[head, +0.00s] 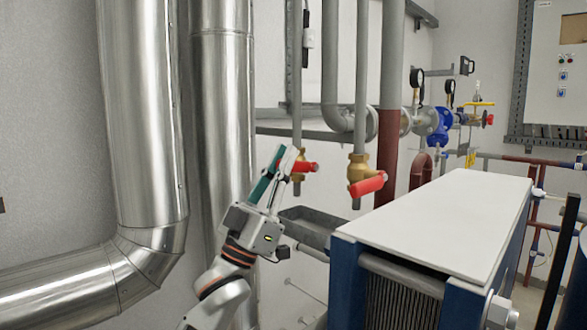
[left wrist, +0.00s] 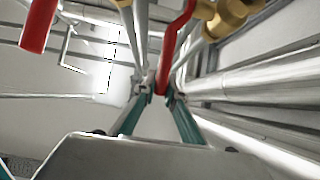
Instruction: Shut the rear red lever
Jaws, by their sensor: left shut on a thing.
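The rear red lever (head: 303,167) sits on the farther brass valve on a thin vertical pipe. It looks roughly level in the head view. My left gripper (head: 286,158) comes up from below and its fingertips are at this lever. In the left wrist view the teal fingers of my left gripper (left wrist: 160,92) close around the end of the red lever (left wrist: 178,42), which runs up towards a brass valve (left wrist: 224,17). The finger tips partly hide the lever. My right gripper is not in view.
A second red lever (head: 368,185) on a nearer brass valve (head: 358,167) is close on the right; a red handle (left wrist: 38,24) shows top left in the wrist view. Large metal ducts (head: 222,110) stand to the left. A plate exchanger with a white top (head: 440,220) fills the right front.

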